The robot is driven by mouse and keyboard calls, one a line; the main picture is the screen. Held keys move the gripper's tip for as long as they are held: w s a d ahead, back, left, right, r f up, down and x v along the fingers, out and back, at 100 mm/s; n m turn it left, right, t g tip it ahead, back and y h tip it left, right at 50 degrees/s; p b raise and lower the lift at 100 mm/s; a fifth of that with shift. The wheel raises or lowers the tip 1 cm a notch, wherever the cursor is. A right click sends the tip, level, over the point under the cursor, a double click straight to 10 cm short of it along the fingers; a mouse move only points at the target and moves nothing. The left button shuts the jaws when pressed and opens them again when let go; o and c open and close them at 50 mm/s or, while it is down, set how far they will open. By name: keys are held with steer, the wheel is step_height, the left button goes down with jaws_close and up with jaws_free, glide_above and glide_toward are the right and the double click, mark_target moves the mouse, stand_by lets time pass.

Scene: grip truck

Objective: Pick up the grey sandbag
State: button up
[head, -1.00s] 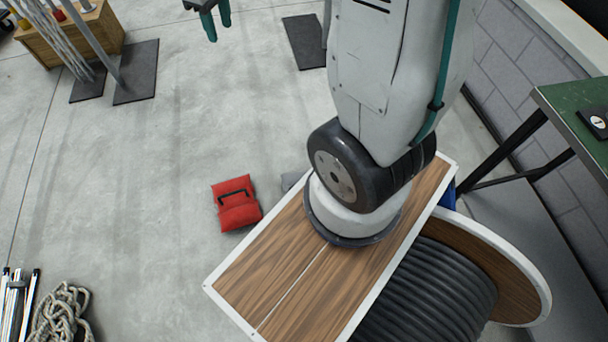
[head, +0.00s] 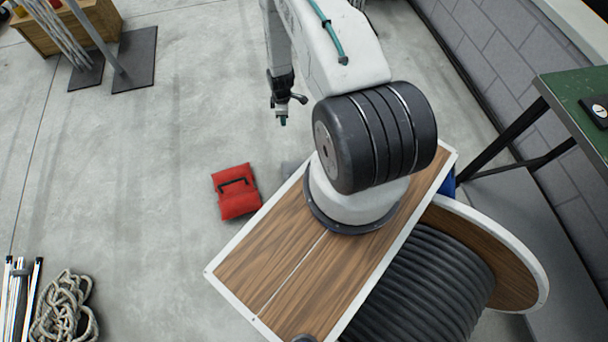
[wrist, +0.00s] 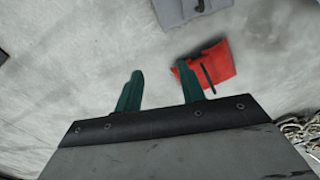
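The grey sandbag (wrist: 190,10) lies on the floor at the top edge of the wrist view, partly cut off, with a dark handle. In the head view only a small grey part of it (head: 289,169) shows, the rest hidden behind my arm and wooden top. My gripper (wrist: 160,82) has two green fingers spread apart with nothing between them. In the head view my gripper (head: 283,121) points down above the floor, beyond the sandbag. The red sandbag (head: 236,191) lies left of the grey one; in the wrist view (wrist: 214,66) it sits just beyond the right finger.
Coiled rope (head: 65,308) and metal poles (head: 20,298) lie at lower left. A wooden crate (head: 50,32) and dark base plates (head: 127,62) stand at upper left. A cable drum (head: 508,262) and green-topped table (head: 575,95) are at right.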

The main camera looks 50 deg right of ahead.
steer(key=shift+n, duration=0.8)
steer(key=s+a+f, duration=0.1)
steer(key=s+f, duration=0.3)
steer(key=f, duration=0.2)
steer(key=s+a+f, duration=0.1)
steer(key=s+f, duration=0.4)
steer(key=f, duration=0.2)
steer(key=s+a+f, duration=0.1)
steer(key=s+f, duration=0.3)
steer(key=f, duration=0.2)
steer(key=shift+s+a+f, duration=0.15)
steer(key=shift+s+f, duration=0.1)
steer(key=shift+s, duration=0.15)
steer(key=f, duration=0.7)
steer(key=shift+a, duration=0.2)
steer(key=shift+w+f, duration=0.1)
steer(key=shift+f, duration=0.4)
jaws_close()
steer(key=shift+d, duration=0.1)
